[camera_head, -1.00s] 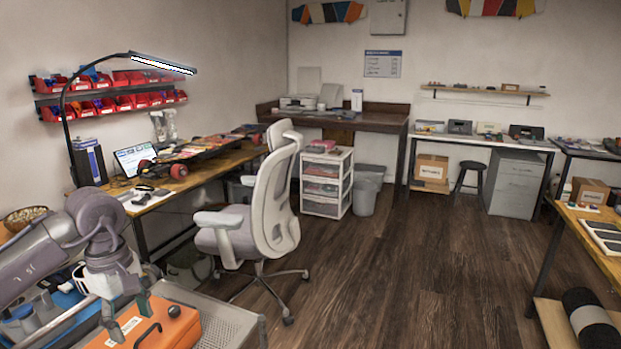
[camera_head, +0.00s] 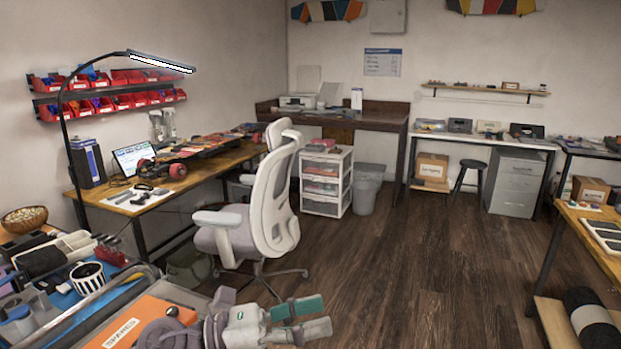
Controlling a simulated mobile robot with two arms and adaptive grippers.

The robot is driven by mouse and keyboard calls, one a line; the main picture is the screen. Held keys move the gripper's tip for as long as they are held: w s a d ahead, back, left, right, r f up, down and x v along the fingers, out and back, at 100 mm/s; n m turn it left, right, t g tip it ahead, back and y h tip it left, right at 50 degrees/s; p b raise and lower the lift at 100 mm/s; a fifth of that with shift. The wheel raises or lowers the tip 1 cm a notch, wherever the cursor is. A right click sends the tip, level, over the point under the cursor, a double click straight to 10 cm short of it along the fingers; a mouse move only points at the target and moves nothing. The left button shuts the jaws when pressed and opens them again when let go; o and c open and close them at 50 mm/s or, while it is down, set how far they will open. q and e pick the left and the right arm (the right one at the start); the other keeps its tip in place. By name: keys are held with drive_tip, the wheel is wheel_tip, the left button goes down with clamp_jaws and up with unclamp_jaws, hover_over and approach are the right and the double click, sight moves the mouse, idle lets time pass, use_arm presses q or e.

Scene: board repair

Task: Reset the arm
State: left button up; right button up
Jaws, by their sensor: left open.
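My left gripper (camera_head: 320,316) is low in the middle of the head view, its fingers pointing right. Its two green-and-grey fingers are apart, with a gap between them and nothing held. It hangs to the right of the orange case (camera_head: 150,312), with the dark floor behind its fingers. My left forearm and wrist (camera_head: 170,335) run along the bottom edge and hide part of the case. My right gripper is not in view.
A blue cart tray (camera_head: 65,298) holds tools and cups at lower left. A grey swivel chair (camera_head: 262,208) stands close beyond the gripper. A wooden workbench (camera_head: 205,172) lies behind it. The dark floor (camera_head: 420,270) is open to the right.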

use_arm(q)
drive_tip(key=w+a+n+t+y, duration=0.2)
drive_tip(key=a+n+t+y, duration=0.2)
drive_tip(key=n+t, duration=0.6)
drive_tip(key=w+a+n+t+y, duration=0.2)
drive_tip(key=a+n+t+y, duration=0.3)
drive_tip(key=n, duration=0.8)
drive_tip(key=s+a+f+n+g+y, duration=0.2)
drive_tip(key=a+f+n+y, duration=0.3)
drive_tip(key=f+n, duration=0.25)
drive_tip(key=s+a+f+n+g+y, duration=0.1)
drive_tip(key=a+f+n+y, duration=0.3)
drive_tip(key=f+n, duration=0.35)
drive_tip(key=s+a+f+n+g, duration=0.1)
drive_tip(key=s+f+n+g, duration=0.6)
drive_tip(key=s, duration=0.5)
drive_tip(key=s+a+f+n+g, duration=0.2)
drive_tip(key=s+f+g, duration=0.3)
drive_tip(key=s+f, duration=0.5)
wheel_tip(320, 180, down, 22)
drive_tip(key=s+g+p, duration=0.2)
drive_tip(key=p, duration=0.1)
drive_tip(key=s+a+f+y+p, duration=0.1)
drive_tip(key=s+a+f+p, duration=0.1)
drive_tip(key=s+f, duration=1.2)
drive_tip(key=s, duration=0.3)
drive_tip(key=shift+a+g, duration=0.3)
drive_tip(key=shift+g, duration=0.1)
